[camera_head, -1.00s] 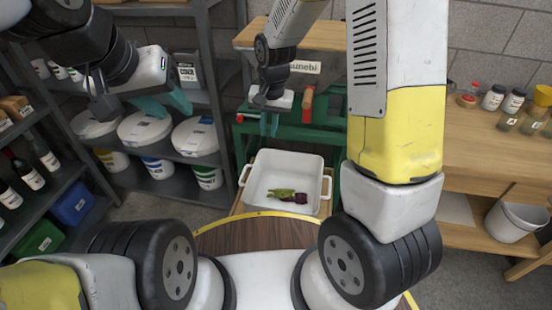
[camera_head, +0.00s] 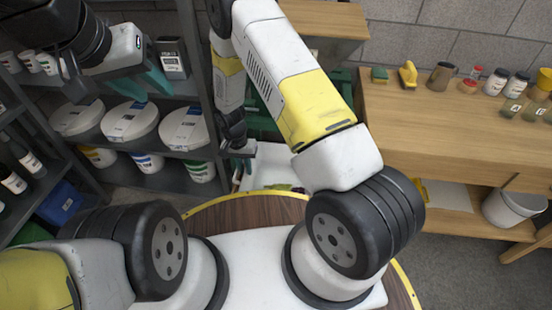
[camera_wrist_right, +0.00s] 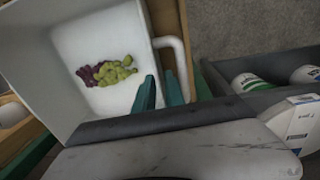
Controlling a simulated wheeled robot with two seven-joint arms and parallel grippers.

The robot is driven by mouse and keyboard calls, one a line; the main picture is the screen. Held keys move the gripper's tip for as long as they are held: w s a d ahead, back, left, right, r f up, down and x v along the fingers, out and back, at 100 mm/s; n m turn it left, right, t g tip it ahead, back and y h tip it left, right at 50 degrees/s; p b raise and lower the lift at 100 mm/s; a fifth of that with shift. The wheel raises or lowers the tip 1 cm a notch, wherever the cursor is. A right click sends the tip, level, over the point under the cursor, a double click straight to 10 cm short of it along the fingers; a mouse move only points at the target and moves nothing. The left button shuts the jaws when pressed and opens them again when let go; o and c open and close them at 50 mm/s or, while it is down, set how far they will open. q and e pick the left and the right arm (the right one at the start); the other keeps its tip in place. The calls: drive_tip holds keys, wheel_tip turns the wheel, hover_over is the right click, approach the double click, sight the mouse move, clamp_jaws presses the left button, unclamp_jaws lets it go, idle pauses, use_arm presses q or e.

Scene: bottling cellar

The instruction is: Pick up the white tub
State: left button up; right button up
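The white tub (camera_head: 270,165) is a rectangular open container with loop handles, mostly hidden behind my right arm in the head view. In the right wrist view the tub (camera_wrist_right: 60,55) fills the upper left, and one handle (camera_wrist_right: 179,60) shows on its near side. Green and dark red grapes (camera_wrist_right: 108,71) lie inside. My right gripper (camera_wrist_right: 160,92) is open, its teal fingers close to the wall and handle; contact cannot be told. In the head view the right gripper (camera_head: 240,175) is at the tub's left side. My left gripper (camera_head: 158,75) is open and empty by the shelf.
A dark shelf rack (camera_head: 185,177) with lidded white buckets (camera_head: 130,122) stands at the left. A wooden bench (camera_head: 440,125) with jars is at the right, with a white bucket (camera_head: 510,208) below it. A green frame (camera_head: 262,100) stands behind the tub.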

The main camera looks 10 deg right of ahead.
drive_tip(key=shift+d+f, duration=0.15)
drive_tip(key=shift+f, duration=1.35)
clamp_jaws()
drive_tip(key=shift+r, duration=0.2)
idle(0.3)
